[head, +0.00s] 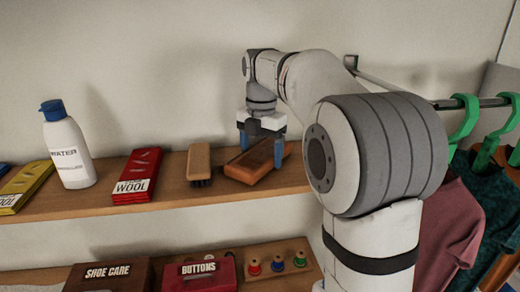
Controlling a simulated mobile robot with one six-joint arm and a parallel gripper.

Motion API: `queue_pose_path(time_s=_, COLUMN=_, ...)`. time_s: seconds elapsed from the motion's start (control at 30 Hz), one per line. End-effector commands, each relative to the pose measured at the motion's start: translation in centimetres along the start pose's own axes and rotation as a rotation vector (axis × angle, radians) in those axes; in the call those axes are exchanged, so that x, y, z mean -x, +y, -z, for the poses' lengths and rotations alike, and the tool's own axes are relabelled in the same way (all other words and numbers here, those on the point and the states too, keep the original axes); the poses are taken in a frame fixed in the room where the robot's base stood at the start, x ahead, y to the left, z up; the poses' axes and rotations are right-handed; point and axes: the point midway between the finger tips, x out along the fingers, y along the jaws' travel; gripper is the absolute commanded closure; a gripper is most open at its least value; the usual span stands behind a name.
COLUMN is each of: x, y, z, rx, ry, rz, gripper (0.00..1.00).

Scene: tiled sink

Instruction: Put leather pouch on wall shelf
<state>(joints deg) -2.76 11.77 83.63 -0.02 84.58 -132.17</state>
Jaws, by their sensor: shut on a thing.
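The leather pouch (252,172) is a flat brown piece at the right part of the wall shelf (100,202). It lies at the shelf surface; I cannot tell for certain whether it rests fully on the wood or hangs slightly above it. My gripper (262,155) points down over the pouch, with its blue fingers shut on it. My arm comes in from the right and hides the right end of the shelf.
A wooden brush (199,165) lies close left of the pouch. Further left are a red wool pack (138,175), a white water bottle (68,148) and a yellow pack (24,187). A lower shelf holds a shoe care box (108,275), buttons box (200,275) and spools. Clothes hang right.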

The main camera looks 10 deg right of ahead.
Motion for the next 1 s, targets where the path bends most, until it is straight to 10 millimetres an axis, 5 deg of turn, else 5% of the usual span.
queue_pose_path(time_s=0.27, x=-0.5, y=0.0, z=0.0, rx=0.001, ry=0.0, rz=0.0, gripper=0.57)
queue_pose_path(time_s=0.3, x=-0.4, y=0.0, z=0.0, rx=0.001, ry=0.0, rz=0.0, gripper=0.2)
queue_pose_path(time_s=0.53, x=-0.3, y=0.0, z=0.1, rx=0.001, ry=0.0, rz=0.0, gripper=0.01)
queue_pose_path(time_s=0.8, x=-0.1, y=0.1, z=0.1, rx=0.002, ry=0.0, rz=0.0, gripper=0.01)
queue_pose_path(time_s=1.0, x=2.1, y=0.1, z=0.0, rx=0.002, ry=-0.003, rz=-0.003, gripper=0.01)
